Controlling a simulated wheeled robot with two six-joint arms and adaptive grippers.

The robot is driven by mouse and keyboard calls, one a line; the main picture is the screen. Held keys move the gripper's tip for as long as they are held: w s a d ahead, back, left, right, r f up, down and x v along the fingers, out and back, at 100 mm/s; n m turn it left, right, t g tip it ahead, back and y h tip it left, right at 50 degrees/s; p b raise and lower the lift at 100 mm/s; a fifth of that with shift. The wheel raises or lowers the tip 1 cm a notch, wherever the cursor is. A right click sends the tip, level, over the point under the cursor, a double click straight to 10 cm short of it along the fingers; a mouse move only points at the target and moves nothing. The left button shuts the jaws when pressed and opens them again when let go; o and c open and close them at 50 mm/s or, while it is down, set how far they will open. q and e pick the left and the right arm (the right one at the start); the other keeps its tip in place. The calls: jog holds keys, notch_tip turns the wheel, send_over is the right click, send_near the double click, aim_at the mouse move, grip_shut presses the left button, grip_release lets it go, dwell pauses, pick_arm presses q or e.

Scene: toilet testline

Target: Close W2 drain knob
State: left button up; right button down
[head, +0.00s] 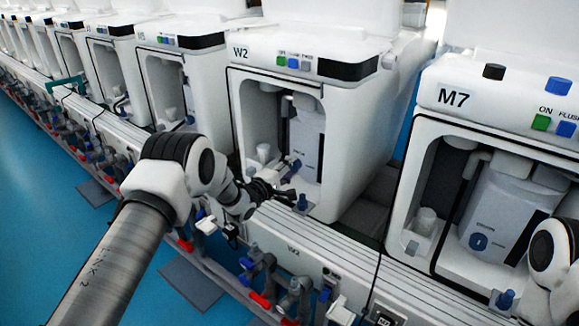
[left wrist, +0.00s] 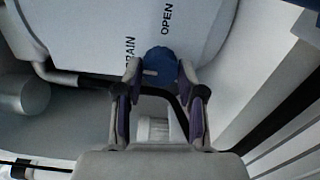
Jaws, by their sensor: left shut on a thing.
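The W2 unit (head: 262,75) is a white open-fronted cabinet in the middle of the head view. A small blue knob (head: 302,202) stands at the lower right of its opening. My left gripper (head: 289,194) reaches it from the left. In the left wrist view, the blue drain knob (left wrist: 160,62) lies between the fingertips of my left gripper (left wrist: 160,75), which are shut on it. The words "DRAIN" and "OPEN" show beside the knob on a pale surface. The fingers hide part of it. My right gripper is out of view.
The M7 unit (head: 453,98) stands to the right, with its own blue knob (head: 505,299). A cup (head: 263,153) and a blue lever (head: 293,168) are inside W2. Pipes and valves (head: 262,275) run below the front rail. Blue floor (head: 50,180) is free at the left.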

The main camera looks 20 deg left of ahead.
pick_arm(q)
jog(key=shift+n, duration=0.4)
jog(key=o, duration=1.1)
jog(key=shift+o, duration=0.2)
jog(key=v, duration=1.2)
